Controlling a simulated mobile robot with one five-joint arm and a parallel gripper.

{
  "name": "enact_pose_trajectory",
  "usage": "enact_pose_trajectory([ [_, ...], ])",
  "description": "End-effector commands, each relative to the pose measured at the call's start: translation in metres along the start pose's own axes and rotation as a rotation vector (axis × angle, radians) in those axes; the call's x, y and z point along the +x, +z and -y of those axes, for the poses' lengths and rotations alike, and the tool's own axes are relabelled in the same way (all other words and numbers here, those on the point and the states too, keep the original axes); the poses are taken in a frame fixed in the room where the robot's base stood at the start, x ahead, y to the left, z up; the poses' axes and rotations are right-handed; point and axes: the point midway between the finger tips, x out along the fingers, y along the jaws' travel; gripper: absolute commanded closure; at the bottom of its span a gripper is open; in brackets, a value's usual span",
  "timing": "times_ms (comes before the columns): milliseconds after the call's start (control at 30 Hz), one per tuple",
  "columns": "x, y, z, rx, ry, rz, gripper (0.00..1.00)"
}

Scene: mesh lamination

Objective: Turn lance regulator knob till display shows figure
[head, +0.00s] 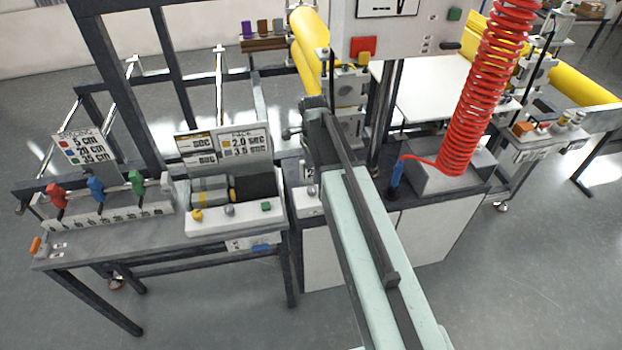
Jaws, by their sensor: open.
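My arm reaches up from the lower right, and my gripper (314,112) is at its dark far end, in front of the machine's roller posts. It holds nothing that I can see; the fingers are hard to make out. A blue-handled lance (396,177) stands on the cabinet right of my arm, joined to a red coiled hose (484,95). A small white box (307,203) with a grey knob-like part stands left of my arm, partly hidden by it. I cannot tell whether it is the lance regulator. No display figure for it is readable.
A white control panel (405,32), cut by the top edge, carries a dial and buttons. At left, a bench (95,250) holds red, blue and green levers and a timer-like unit (235,217) beneath signs. Yellow rolls (311,45) lie behind. Grey floor is clear in front.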

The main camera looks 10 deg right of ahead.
Motion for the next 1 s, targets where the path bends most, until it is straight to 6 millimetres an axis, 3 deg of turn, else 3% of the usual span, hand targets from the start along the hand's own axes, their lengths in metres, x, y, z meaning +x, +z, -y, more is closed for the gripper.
enact_pose_trajectory([
  [167,0.014,0.001,-0.001,-0.003,0.0,0.0,0.47],
  [533,0.076,0.001,-0.001,-0.005,0.0,0.0,0.47],
  [867,0.08,0.002,-0.001,-0.006,-0.001,0.0,0.47],
  [900,0.08,0.002,-0.001,-0.006,-0.001,0.0,0.5],
  [1000,0.08,0.002,-0.001,-0.007,-0.001,0.0,0.78],
])
